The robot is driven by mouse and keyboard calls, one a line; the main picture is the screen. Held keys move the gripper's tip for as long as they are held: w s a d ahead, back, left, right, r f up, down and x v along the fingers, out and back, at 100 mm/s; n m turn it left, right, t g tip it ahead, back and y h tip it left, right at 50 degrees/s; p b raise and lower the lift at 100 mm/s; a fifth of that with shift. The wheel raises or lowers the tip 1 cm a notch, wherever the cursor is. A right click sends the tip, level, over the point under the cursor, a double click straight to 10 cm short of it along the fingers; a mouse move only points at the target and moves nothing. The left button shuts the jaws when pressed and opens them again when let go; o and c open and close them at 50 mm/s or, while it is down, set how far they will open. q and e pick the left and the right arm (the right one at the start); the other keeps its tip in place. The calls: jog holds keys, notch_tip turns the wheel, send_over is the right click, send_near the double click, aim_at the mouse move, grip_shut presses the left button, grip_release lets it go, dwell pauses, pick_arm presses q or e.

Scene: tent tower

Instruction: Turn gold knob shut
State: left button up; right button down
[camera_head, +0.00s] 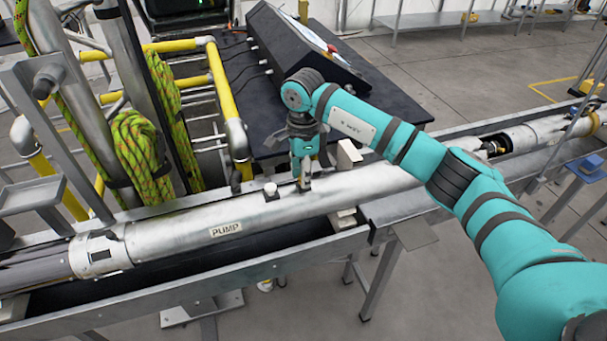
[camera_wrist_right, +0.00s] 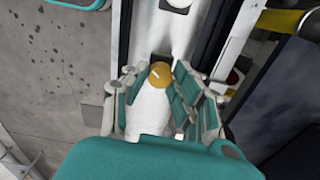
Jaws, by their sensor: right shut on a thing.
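The gold knob (camera_wrist_right: 160,74) is a small round cap with a pale line across its top, on the pale metal tube. In the right wrist view it sits between the fingers of my right gripper (camera_wrist_right: 159,92), which is shut on it. In the head view my right gripper (camera_head: 304,183) points down onto the top of the tube marked PUMP (camera_head: 172,230), and the knob is hidden there by the fingers. My left gripper is not in view.
A white-topped fitting (camera_head: 270,190) stands on the tube just left of my gripper. A black console (camera_head: 300,55) lies behind on a dark table. Yellow rails (camera_head: 222,85) with green rope (camera_head: 135,145) stand at left. The tube lies in a metal trough (camera_head: 190,290).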

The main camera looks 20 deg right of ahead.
jog(key=shift+m+b, duration=0.85)
jog(key=shift+m, duration=0.25)
jog(key=m+b, duration=0.1)
jog(key=m, duration=0.1)
jog(key=shift+m+b, duration=0.3)
jog(key=shift+m, duration=0.1)
jog(key=m+b, duration=0.1)
jog(key=m, duration=0.2)
jog(key=shift+r+m+b, duration=0.15)
jog(key=shift+m+b, duration=0.45)
jog(key=shift+m, duration=0.5)
jog(key=shift+w, duration=0.1)
jog(key=c, duration=1.1)
grip_release()
notch_tip(320, 180, up, 12)
jog(key=shift+f, duration=0.1)
